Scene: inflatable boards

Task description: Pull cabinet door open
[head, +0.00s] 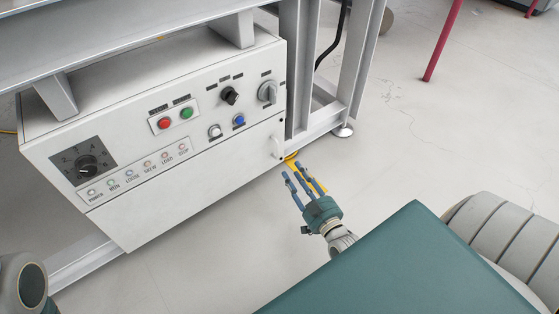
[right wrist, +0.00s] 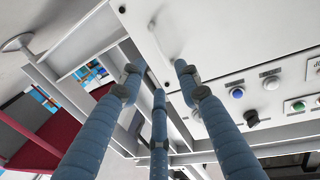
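The white cabinet (head: 130,120) stands at the left in the head view, under a grey metal frame. Its lower front panel, the door (head: 190,190), looks closed, flush with the front. A small white handle (head: 276,147) sits at the door's right end. My right gripper (head: 303,177) is open and empty, its blue fingers spread, just below and right of the handle and apart from it. My left gripper is not in view.
Buttons and knobs, including a red button (head: 165,123) and a selector dial (head: 87,166), fill the upper front. A grey frame leg (head: 357,60) stands right of the cabinet. A red post (head: 442,40) stands farther back.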

